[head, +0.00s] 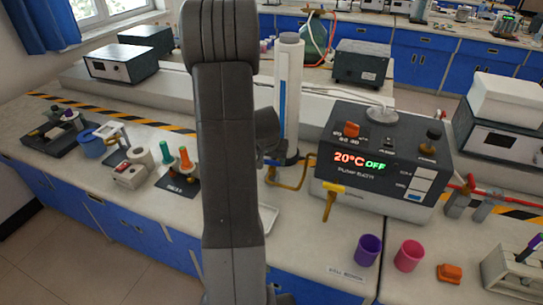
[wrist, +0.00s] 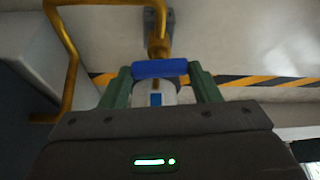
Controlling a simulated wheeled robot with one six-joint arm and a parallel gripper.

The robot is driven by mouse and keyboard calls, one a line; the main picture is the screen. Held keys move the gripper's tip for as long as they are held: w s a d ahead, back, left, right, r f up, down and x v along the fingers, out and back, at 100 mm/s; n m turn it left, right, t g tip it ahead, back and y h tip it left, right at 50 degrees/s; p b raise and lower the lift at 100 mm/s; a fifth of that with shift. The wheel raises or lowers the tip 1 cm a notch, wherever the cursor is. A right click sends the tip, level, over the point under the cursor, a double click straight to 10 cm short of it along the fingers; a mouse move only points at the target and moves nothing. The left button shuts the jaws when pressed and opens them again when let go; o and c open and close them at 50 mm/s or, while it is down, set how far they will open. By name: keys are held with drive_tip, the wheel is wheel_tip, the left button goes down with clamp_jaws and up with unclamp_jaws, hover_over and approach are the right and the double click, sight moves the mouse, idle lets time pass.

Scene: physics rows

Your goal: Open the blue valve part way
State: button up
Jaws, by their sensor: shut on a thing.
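The blue valve's handle (wrist: 160,68) is a short blue bar in the wrist view, below a brass fitting (wrist: 158,46) on a brass pipe. My gripper (wrist: 161,82) has its two green fingers at the two ends of the blue handle and is shut on it. In the head view my arm hides the handle and most of my gripper. The brass pipe (head: 290,186) shows there just right of my arm, beside a tall white column (head: 288,95). How far the valve is turned I cannot tell.
A bath unit (head: 375,150) reading 20°C OFF stands right of the pipe, with a yellow handle (head: 331,203) at its front. A purple cup (head: 368,250) and a pink cup (head: 409,255) stand near the bench's front edge. A white tray (head: 268,218) lies beside my arm.

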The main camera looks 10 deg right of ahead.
drive_tip(key=shift+r+n+y+p, duration=0.2)
drive_tip(key=shift+n+y+p, duration=0.2)
drive_tip(key=shift+n+p, duration=0.6)
drive_tip(key=shift+d+f+n+t+y, duration=0.1)
drive_tip(key=shift+f+n+t+y, duration=0.25)
drive_tip(key=shift+n, duration=0.55)
drive_tip(key=n+y+b, duration=0.1)
drive_tip(key=n+b, duration=0.1)
drive_tip(key=b, duration=0.1)
drive_tip(key=shift+d+n+b, duration=0.1)
drive_tip(key=shift+n+b, duration=0.7)
drive_tip(key=shift+b, duration=0.15)
drive_tip(key=shift+r+y, duration=0.15)
drive_tip(key=shift+y, duration=0.1)
drive_tip(key=o, duration=1)
